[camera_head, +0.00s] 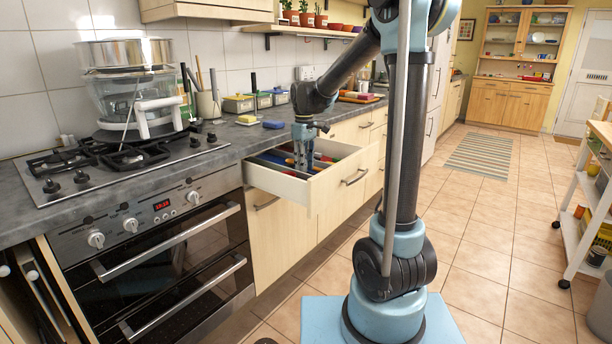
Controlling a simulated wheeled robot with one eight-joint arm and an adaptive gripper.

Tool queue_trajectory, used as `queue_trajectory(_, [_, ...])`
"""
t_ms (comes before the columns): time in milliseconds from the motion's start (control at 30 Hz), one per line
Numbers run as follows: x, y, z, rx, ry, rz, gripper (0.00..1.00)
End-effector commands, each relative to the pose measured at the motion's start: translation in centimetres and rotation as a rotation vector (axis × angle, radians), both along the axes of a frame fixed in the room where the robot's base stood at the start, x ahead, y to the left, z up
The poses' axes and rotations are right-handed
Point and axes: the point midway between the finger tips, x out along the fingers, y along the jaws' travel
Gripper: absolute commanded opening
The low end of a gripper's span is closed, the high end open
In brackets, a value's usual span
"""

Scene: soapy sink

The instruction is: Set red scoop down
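My gripper (304,165) points down into the open drawer (296,198). A small red item (325,159) lies in the drawer just right of the fingers. It may be the red scoop, but its shape is too small to make out. Dark and blue items (270,159) lie in the drawer to the left of the fingers.
The counter (235,140) above the drawer holds a blue sponge (273,125), several lidded boxes (238,104) and a utensil pot (208,104). A gas hob (115,160) with a glass steamer (130,95) is at left. Open tiled floor (490,230) lies to the right.

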Motion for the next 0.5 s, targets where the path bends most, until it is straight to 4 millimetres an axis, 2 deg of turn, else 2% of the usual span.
queue_trajectory(100, [0.0, 0.0, 2.0, 0.0, 0.0, 0.0, 0.22])
queue_trajectory(233, [0.0, 0.0, 3.8, 0.0, 0.0, 0.0, 0.22])
queue_trajectory(500, [0.0, 0.0, 5.5, 0.0, 0.0, 0.0, 0.22])
